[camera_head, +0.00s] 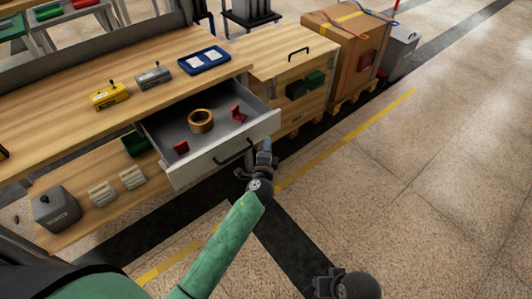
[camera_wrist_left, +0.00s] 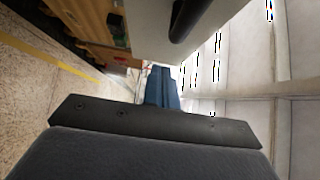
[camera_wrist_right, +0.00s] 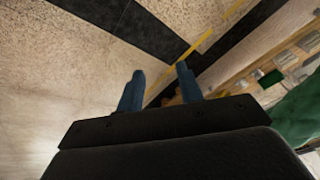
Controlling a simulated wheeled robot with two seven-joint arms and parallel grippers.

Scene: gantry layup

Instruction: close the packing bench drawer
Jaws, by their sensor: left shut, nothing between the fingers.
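The packing bench drawer (camera_head: 222,150) is pulled out from under the wooden bench top (camera_head: 160,85). It has a white front with a dark handle (camera_head: 233,154) and holds a roll of brown tape (camera_head: 201,120) and red items (camera_head: 238,114). My left gripper (camera_head: 266,146) is shut and empty, just in front of the drawer front near its right end, beside the handle. In the left wrist view its blue fingers (camera_wrist_left: 161,88) are together, close to the white drawer front and dark handle. I cannot tell whether they touch it. My right gripper (camera_wrist_right: 160,88) is open and empty over the floor.
On the bench top are a yellow device (camera_head: 109,95), a grey device (camera_head: 154,75) and a blue tray (camera_head: 204,60). A wooden crate (camera_head: 290,65) and a large brown box (camera_head: 345,45) stand to the right. The floor (camera_head: 420,180) in front is clear.

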